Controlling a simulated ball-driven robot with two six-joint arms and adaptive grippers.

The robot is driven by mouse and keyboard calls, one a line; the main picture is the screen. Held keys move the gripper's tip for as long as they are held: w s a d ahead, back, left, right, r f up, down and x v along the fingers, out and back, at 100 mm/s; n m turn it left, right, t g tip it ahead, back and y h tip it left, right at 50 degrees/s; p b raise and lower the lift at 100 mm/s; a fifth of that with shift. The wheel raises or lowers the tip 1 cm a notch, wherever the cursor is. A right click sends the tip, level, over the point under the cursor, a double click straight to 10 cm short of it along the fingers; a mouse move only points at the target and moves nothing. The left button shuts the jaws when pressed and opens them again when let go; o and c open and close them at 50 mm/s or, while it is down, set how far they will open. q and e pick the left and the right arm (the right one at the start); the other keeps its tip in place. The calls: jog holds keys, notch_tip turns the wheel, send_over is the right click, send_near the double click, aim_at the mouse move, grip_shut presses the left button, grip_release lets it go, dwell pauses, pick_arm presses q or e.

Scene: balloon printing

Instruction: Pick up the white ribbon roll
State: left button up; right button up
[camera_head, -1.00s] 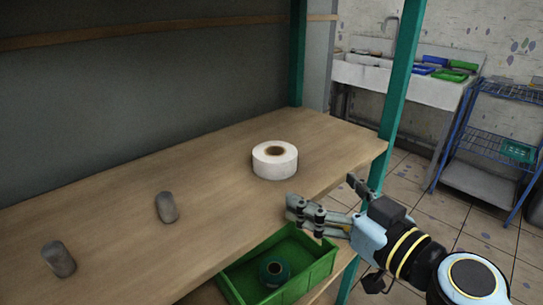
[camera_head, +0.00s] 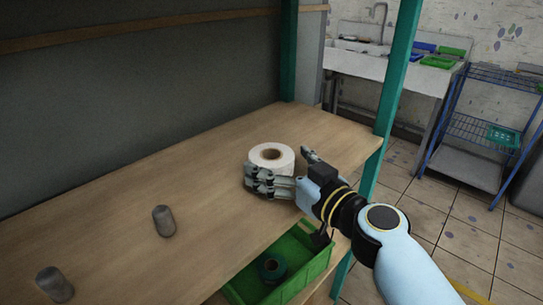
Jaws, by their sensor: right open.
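The white ribbon roll (camera_head: 270,154) stands on the wooden shelf (camera_head: 190,180), its round hole facing up. My right gripper (camera_head: 283,168) is open at the near right side of the roll. One finger is in front of the roll and hides its lower front; the other is to the right of it. I cannot tell whether the fingers touch the roll. My left gripper is not in view.
A green crate (camera_head: 311,267) with a dark green roll (camera_head: 272,268) is below the shelf's front edge. A green post (camera_head: 395,85) rises at the right corner. The shelf's middle is clear.

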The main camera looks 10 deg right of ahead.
aim_at(271, 155)
jog(key=x, duration=0.2)
jog(key=shift+w+a+r, duration=0.1)
jog(key=shift+w+a, duration=0.05)
jog(key=shift+w, duration=0.35)
jog(key=c, duration=1.2)
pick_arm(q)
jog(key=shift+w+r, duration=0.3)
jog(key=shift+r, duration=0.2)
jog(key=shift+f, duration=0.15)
pick_arm(e)
jog(key=shift+r, duration=0.15)
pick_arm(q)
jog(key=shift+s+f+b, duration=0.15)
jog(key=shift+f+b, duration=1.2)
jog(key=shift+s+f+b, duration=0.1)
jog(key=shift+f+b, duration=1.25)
pick_arm(e)
jog(key=shift+f+v, duration=0.15)
jog(key=shift+v, duration=4.35)
jog(key=shift+f+v, duration=0.15)
jog(key=shift+v, duration=4.4)
